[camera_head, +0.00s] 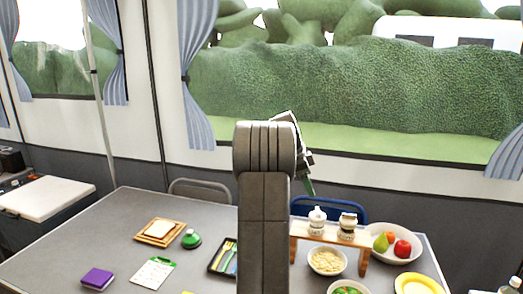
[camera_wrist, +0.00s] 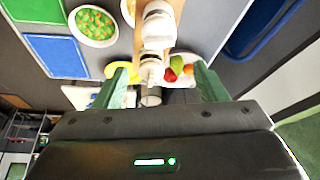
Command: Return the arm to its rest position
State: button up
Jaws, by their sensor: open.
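My arm (camera_head: 265,215) rises upright in the middle of the head view, in front of the table. My gripper is mostly hidden behind it there; only a green finger shows at its right side. In the wrist view my gripper (camera_wrist: 160,72) has its two green fingers spread apart, with nothing held between them. Two white shakers (camera_wrist: 158,28) on a small wooden stand and a fruit bowl appear between and beyond the fingers.
The grey table (camera_head: 75,245) carries a purple box (camera_head: 97,278), a notepad (camera_head: 153,272), a green domed object (camera_head: 191,238), bread on a board (camera_head: 159,231), a cereal bowl (camera_head: 327,260), a fruit bowl (camera_head: 393,252) and a yellow plate (camera_head: 418,285). Two chairs stand behind, before the window wall.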

aim_at(318, 210)
jog(key=x, duration=0.8)
jog(key=shift+s+d+f, duration=0.15)
jog(key=shift+f, duration=0.15)
jog(key=shift+d+f, duration=0.15)
jog(key=shift+f, duration=0.25)
jog(key=n, duration=0.1)
jog(key=n+t, duration=0.1)
jog(key=n, duration=0.1)
jog(key=shift+s+r, duration=0.15)
jog(key=n+p, duration=0.1)
jog(key=n, duration=0.1)
jog(key=n+t+p, duration=0.1)
jog(key=n, duration=0.1)
jog(key=shift+s+n+t+y, duration=0.1)
jog(key=shift+n+t+y, duration=0.2)
jog(key=shift+y, duration=0.1)
jog(key=n+t+y+p, duration=0.1)
jog(key=n+p, duration=0.1)
jog(key=n, duration=0.1)
jog(key=shift+s+d+r, duration=0.1)
jog(key=shift+d, duration=0.05)
jog(key=shift+d+n+t+y+p, duration=0.15)
jog(key=shift+n+y+p, duration=0.2)
jog(key=shift+n+p, duration=0.75)
jog(key=shift+d+n+t+y+p, duration=0.15)
jog(key=shift+n+y+p, duration=0.2)
jog(key=shift+n+p, duration=0.7)
jog(key=shift+b+v, duration=0.5)
jog(key=shift+v, duration=1.05)
